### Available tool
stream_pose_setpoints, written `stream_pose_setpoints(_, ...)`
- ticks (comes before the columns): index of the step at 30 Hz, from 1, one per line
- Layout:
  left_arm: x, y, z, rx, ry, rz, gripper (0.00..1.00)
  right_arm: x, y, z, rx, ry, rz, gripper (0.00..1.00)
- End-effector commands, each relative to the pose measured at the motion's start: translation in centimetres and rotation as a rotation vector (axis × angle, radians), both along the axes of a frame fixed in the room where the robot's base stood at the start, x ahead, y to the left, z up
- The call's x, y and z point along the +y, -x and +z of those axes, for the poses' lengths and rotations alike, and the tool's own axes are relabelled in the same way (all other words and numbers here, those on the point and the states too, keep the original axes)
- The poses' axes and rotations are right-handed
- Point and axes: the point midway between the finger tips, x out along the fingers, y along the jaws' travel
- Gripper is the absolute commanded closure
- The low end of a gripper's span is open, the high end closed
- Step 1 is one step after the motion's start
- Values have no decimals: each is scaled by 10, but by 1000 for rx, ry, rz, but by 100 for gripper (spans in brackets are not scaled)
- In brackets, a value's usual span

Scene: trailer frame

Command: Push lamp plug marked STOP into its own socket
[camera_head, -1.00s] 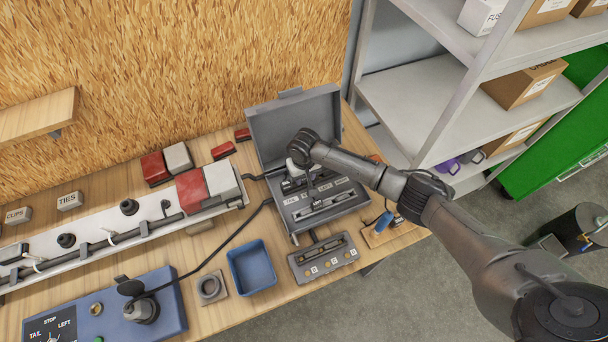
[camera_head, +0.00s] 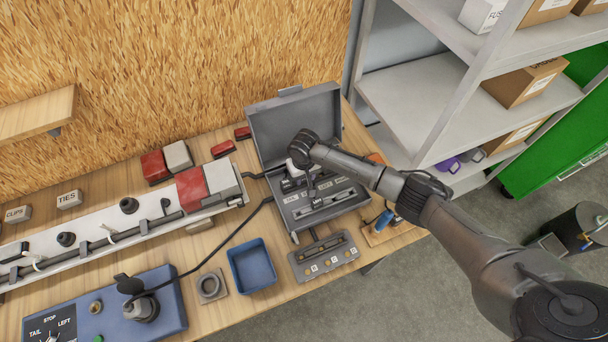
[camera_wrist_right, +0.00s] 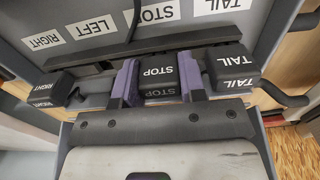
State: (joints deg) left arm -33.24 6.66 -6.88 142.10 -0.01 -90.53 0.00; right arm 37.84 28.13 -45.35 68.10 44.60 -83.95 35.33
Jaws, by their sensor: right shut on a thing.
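The black plug marked STOP (camera_wrist_right: 160,77) is between the purple fingers of my right gripper (camera_wrist_right: 160,84) in the right wrist view. The gripper is shut on it. Its lettering appears upside down. A white STOP label (camera_wrist_right: 159,13) is on the grey panel above it, roughly in line with the plug. A dark bar (camera_wrist_right: 95,60) lies between plug and label; the plug's front end and socket opening are hidden. In the head view my right gripper (camera_head: 311,182) is down inside the open grey case (camera_head: 292,122). My left gripper is not in view.
A blue tray (camera_head: 252,268) and a grey slotted block (camera_head: 323,257) stand before the case. A blue switch box (camera_head: 105,312) is at front left. Shelving (camera_head: 425,100) stands right.

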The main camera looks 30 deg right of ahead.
Motion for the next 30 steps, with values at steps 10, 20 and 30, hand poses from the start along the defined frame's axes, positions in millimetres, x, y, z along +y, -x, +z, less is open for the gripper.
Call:
stream_pose_setpoints(10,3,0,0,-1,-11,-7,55,0,0,0,0,1,0,36)
stream_pose_setpoints(20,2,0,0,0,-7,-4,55,0,0,0,0,1,0,19)
stream_pose_setpoints(30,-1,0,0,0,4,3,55,1,0,0,0,-1,1,11)
